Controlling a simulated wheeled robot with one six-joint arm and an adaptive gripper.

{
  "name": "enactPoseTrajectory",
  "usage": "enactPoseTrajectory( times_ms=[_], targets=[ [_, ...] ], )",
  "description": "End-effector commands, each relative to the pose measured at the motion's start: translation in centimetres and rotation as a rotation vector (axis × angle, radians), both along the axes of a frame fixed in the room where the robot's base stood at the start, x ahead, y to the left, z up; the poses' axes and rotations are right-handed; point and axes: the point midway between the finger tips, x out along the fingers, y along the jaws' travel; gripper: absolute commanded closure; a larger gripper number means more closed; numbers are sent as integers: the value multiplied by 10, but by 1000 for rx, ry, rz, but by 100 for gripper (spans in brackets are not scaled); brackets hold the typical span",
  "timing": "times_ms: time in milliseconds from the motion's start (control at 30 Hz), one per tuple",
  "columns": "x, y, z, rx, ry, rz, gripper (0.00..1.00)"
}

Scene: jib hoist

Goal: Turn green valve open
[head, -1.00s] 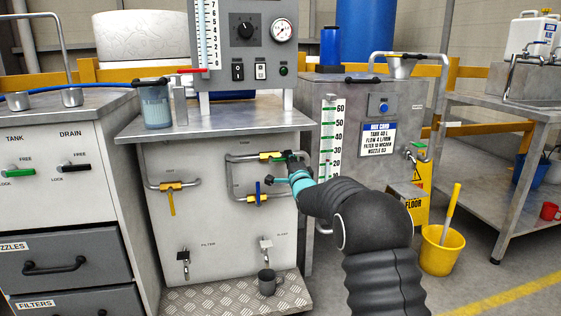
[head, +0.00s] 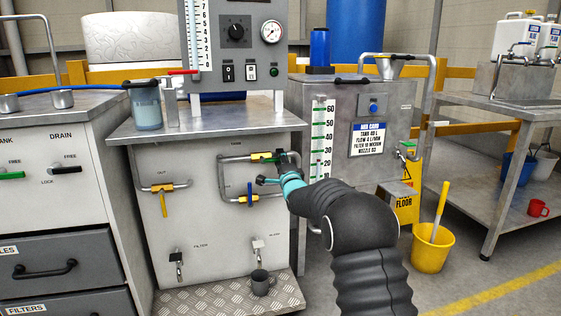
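The green valve (head: 262,157) sits on the upper pipe of the grey panel under the control box. Its green handle shows over the yellow body, partly hidden by my gripper. My gripper (head: 273,169) is at the right end of this valve. Its dark fingers look spread apart, one up by the valve and one reaching left below it. I cannot tell whether either finger touches the green handle. My teal wrist and black arm come in from the lower right.
A yellow valve with a blue handle (head: 250,198) is close below my gripper. A yellow-handled valve (head: 164,198) is to the left. A dark mug (head: 260,283) stands on the tread plate below. A yellow bucket (head: 432,248) stands on the floor at right.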

Motion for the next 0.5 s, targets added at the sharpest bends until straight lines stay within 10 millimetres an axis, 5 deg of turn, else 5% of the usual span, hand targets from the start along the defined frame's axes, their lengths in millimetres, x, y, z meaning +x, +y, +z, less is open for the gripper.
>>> enactPoseTrajectory(
  times_ms=[267, 500],
  targets=[
    [-11, -3, -1, -1, 0, 0, 59],
    [-46, -12, -8, -1, 0, 0, 59]
  ],
)
